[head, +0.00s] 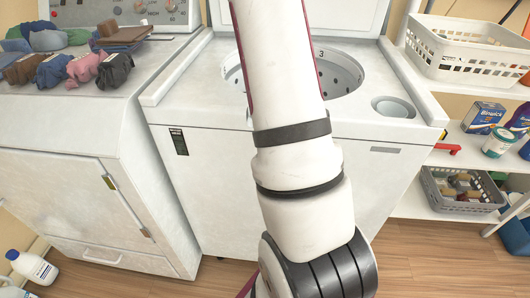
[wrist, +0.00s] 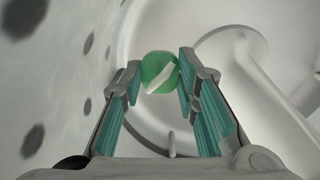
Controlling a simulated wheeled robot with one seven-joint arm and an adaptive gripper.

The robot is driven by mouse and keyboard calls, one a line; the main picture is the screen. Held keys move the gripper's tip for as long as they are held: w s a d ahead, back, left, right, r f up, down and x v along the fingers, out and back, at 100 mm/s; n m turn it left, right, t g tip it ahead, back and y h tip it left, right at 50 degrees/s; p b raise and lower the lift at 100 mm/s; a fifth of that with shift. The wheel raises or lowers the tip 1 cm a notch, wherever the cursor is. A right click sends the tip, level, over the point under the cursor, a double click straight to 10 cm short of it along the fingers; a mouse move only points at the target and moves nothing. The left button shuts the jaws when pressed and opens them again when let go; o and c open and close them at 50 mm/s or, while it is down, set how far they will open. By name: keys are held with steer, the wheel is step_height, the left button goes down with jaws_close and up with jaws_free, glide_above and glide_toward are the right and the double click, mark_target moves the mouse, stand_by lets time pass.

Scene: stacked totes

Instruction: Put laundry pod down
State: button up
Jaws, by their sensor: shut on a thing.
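The laundry pod (wrist: 158,70) is a small green ball with a white stripe, seen in the wrist view. My gripper (wrist: 160,78) is shut on it and holds it between the fingertips. Around it are the pale walls of the washer drum (wrist: 75,60), with dark holes on the left and a white agitator shape (wrist: 232,62) on the right. In the head view the washer (head: 350,80) has its lid up and its drum open. My arm covers the drum's middle, so the gripper and pod are hidden there.
A shelf at the right holds a white basket (head: 465,55), a blue box (head: 484,117), a tub (head: 498,143) and a grey basket (head: 440,205). A bottle (head: 32,267) stands on the floor at left.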

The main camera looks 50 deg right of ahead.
steer(key=shift+f+b, duration=0.7)
steer(key=shift+f, duration=2.2)
steer(key=shift+f, duration=0.15)
steer(key=shift+f+b, duration=0.3)
steer(key=shift+f, duration=0.05)
steer(key=shift+f, duration=0.15)
steer(key=o, duration=0.9)
step_height(320, 180, up, 13)
steer(key=p, duration=0.4)
